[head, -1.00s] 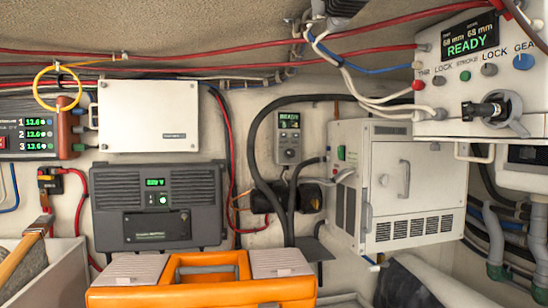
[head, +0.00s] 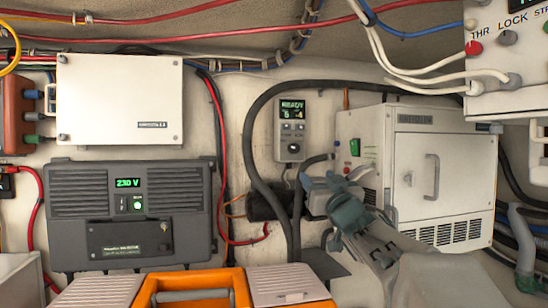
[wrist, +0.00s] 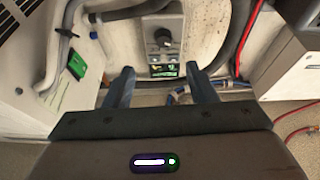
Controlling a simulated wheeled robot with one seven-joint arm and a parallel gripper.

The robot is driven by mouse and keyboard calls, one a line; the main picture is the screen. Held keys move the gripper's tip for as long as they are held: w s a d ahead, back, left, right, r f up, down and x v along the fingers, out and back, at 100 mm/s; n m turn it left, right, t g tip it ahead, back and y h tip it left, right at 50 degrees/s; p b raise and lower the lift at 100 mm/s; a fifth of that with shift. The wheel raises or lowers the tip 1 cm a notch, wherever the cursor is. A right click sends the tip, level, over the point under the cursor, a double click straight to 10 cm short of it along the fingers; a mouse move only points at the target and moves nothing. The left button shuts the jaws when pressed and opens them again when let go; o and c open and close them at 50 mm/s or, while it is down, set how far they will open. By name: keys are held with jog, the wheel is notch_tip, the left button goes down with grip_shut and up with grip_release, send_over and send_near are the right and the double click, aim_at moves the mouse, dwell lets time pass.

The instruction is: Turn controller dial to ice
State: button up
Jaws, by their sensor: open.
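The controller (head: 291,128) is a small grey panel on the back wall with a lit display reading READY, a few buttons, and a round dial (head: 293,148) near its bottom. In the wrist view the controller shows upside down, with its dark dial (wrist: 163,38) above the lit display (wrist: 163,71). My gripper (head: 333,180) is in front of the wall, below and right of the controller in the head view. In the wrist view my gripper (wrist: 159,76) has its two blue-grey fingers wide apart, with nothing between them. The dial's pointer setting is too small to read.
A white cabinet (head: 432,137) stands right of the controller. A thick black hose (head: 248,140) arches around its left and top. A grey inverter (head: 130,215), a white box (head: 119,100) and an orange toolbox (head: 238,283) are at left and below.

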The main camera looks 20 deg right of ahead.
aim_at(295, 149)
jog(key=shift+n+y, duration=0.3)
jog(key=shift+y, duration=0.1)
jog(key=p+x, duration=0.1)
jog(key=x, duration=0.3)
jog(key=p+x, duration=0.2)
jog(key=x, duration=0.3)
jog(key=r+p+x, duration=0.1)
jog(key=p+x, duration=0.1)
jog(key=x, duration=0.3)
jog(key=shift+a+r, duration=0.15)
jog(key=shift+r, duration=0.05)
jog(key=c, duration=1)
